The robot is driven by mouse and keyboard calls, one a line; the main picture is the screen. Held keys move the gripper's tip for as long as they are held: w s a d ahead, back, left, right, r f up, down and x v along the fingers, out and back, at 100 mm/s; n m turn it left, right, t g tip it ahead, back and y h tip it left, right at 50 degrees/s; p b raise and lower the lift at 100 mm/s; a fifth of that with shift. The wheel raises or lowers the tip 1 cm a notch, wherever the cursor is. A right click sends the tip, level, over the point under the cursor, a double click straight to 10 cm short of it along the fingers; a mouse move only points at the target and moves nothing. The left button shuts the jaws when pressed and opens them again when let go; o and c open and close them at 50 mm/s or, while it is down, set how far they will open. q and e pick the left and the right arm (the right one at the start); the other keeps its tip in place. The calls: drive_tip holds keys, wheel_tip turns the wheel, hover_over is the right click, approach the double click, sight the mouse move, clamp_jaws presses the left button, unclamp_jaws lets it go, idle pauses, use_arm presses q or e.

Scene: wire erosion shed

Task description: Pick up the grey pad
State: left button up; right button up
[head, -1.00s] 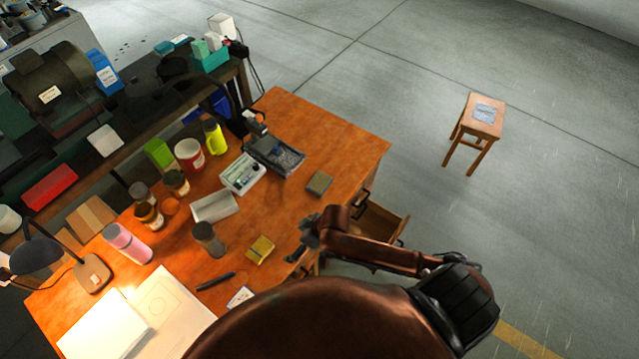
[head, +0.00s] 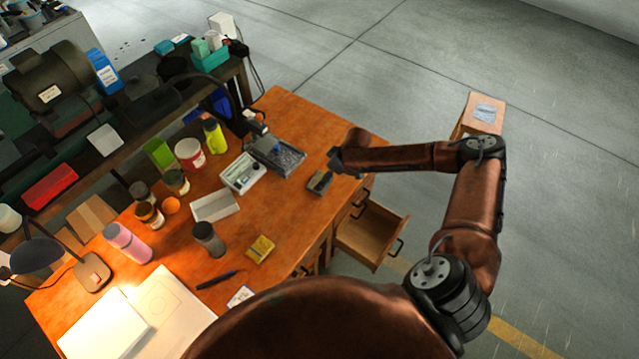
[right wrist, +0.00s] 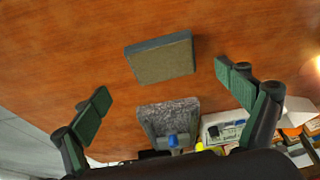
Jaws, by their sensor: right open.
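The grey pad (head: 319,183) is a small flat block lying on the orange wooden desk near its right edge. In the right wrist view the grey pad (right wrist: 161,58) lies on the bare desk top, ahead of and between the fingers. My right gripper (head: 331,166) is just above and beside the pad, partly covering it in the head view. In the right wrist view the right gripper (right wrist: 165,100) has its green-padded fingers spread wide with nothing between them. My left gripper is not in view.
A dark tray-like device (head: 278,157) and a white box of small parts (head: 241,173) stand left of the pad. A yellow block (head: 260,249) lies nearer on the desk. A drawer (head: 372,236) is pulled open below the right edge. A wooden stool (head: 485,112) stands beyond.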

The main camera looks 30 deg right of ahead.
drive_tip(key=x, duration=0.5)
drive_tip(key=shift+a+f, duration=0.15)
drive_tip(key=shift+a, duration=0.15)
drive_tip(key=shift+c, duration=0.7)
drive_tip(key=c, duration=1.2)
drive_tip(key=shift+c, duration=0.7)
